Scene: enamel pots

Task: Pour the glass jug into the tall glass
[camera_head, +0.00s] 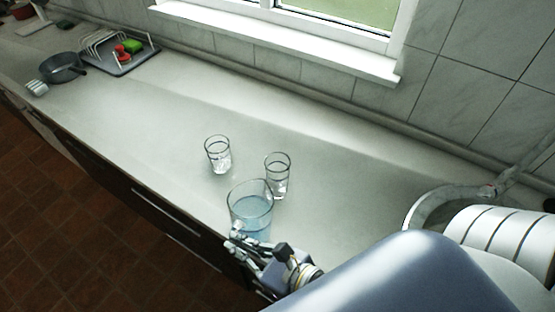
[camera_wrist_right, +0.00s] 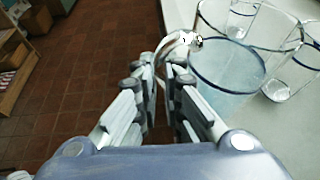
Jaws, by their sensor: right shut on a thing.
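The glass jug (camera_head: 250,208) holds pale blue liquid and looks about upright near the counter's front edge. My right gripper (camera_head: 248,248) is at its near side. In the right wrist view the gripper (camera_wrist_right: 163,75) is shut on the handle (camera_wrist_right: 178,44) of the jug (camera_wrist_right: 226,85). Whether the jug's base touches the counter is hidden. Two clear glasses with dark rims stand upright beyond the jug: one glass (camera_head: 218,155) to the left, another glass (camera_head: 279,174) close behind the jug, to the right. I cannot tell surely which is the tall glass. My left gripper is out of view.
The counter (camera_head: 150,125) is clear left of the glasses. A pan (camera_head: 63,68) and a dish rack (camera_head: 115,55) with red and green items stand at the far left. A sink (camera_head: 425,205) is at the right. A window and tiled wall run behind.

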